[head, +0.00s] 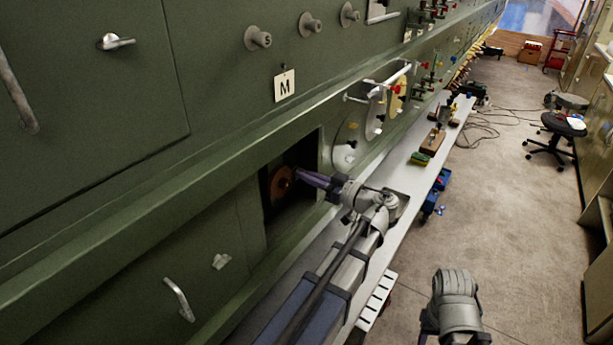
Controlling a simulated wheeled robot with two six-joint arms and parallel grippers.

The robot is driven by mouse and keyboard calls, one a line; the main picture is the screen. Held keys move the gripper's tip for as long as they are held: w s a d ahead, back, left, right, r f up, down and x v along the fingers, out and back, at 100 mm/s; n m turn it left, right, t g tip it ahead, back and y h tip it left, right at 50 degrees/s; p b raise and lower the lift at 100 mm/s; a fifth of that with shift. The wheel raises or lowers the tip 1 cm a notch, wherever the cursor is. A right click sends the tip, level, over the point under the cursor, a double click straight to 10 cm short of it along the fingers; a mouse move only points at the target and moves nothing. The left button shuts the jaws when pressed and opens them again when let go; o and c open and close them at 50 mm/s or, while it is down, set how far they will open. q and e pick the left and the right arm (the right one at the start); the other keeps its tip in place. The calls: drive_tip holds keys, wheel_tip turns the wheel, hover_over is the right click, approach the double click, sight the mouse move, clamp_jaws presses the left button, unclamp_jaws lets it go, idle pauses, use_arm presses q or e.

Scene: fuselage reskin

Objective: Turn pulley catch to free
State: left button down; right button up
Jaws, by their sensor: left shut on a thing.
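A copper-brown round pulley (279,190) sits inside a dark square opening (307,150) low in the green panel wall. My left gripper (298,174) reaches into this opening from the right, its purple fingers at the right side of the pulley. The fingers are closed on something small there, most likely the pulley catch. The catch is hidden by the fingers and too small to make out, so its position cannot be told. Of my right arm only a grey link shows at the bottom right; its gripper is out of view.
A green ledge (150,222) runs above the opening, with a tag marked M (285,86) higher up. A long pale bench (420,178) holding several small items runs along the wall. The carpeted floor (510,215) is mostly open, with a black stool (558,130) farther back.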

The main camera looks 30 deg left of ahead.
idle(0.4)
use_arm(q)
drive_tip(key=c, duration=1)
unclamp_jaws()
drive_tip(key=shift+s+d, duration=0.15)
drive_tip(key=shift+d, duration=1.85)
drive_tip(key=shift+s+d, duration=0.15)
drive_tip(key=shift+d, duration=1.8)
